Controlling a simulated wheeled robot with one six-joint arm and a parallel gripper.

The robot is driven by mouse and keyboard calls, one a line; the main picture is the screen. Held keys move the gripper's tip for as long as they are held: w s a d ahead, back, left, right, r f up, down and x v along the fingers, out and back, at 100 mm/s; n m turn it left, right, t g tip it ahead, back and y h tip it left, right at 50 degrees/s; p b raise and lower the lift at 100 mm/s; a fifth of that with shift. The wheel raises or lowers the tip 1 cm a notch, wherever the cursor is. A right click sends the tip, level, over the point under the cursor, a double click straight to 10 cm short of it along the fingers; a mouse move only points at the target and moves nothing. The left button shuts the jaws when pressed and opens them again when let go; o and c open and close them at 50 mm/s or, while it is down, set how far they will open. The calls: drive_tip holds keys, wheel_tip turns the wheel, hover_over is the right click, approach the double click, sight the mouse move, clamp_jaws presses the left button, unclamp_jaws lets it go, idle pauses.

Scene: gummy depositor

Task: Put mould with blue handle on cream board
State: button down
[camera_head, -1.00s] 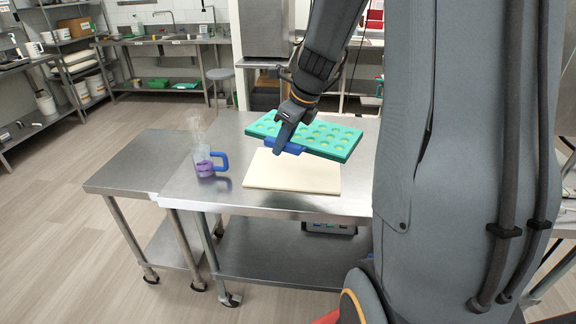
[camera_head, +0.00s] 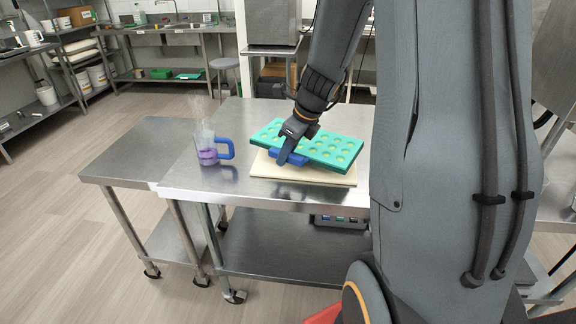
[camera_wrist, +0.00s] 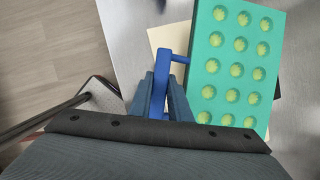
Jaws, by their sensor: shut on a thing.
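The mould (camera_head: 322,150) is a teal-green tray with rows of round cavities and a blue handle (camera_head: 288,158). My gripper (camera_head: 285,160) is shut on the blue handle. In the wrist view the handle (camera_wrist: 163,72) sits between my two fingers (camera_wrist: 160,95), and the mould (camera_wrist: 236,70) extends to the right with yellowish cavities. The cream board (camera_head: 290,177) lies flat on the steel table under the mould, which covers much of it. The mould is over the board, low and slightly tilted; I cannot tell whether it touches it.
A clear jug (camera_head: 207,152) with purple liquid and a blue handle stands on the steel table (camera_head: 235,192), left of the board. A lower steel table (camera_head: 120,165) adjoins on the left. Clear table surface lies around the jug and in front of the board.

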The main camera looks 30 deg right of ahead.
drive_tip(key=shift+f, duration=2.15)
drive_tip(key=shift+f+b, duration=0.1)
drive_tip(key=shift+b, duration=0.2)
drive_tip(key=c, duration=1.7)
unclamp_jaws()
drive_tip(key=shift+o, duration=0.3)
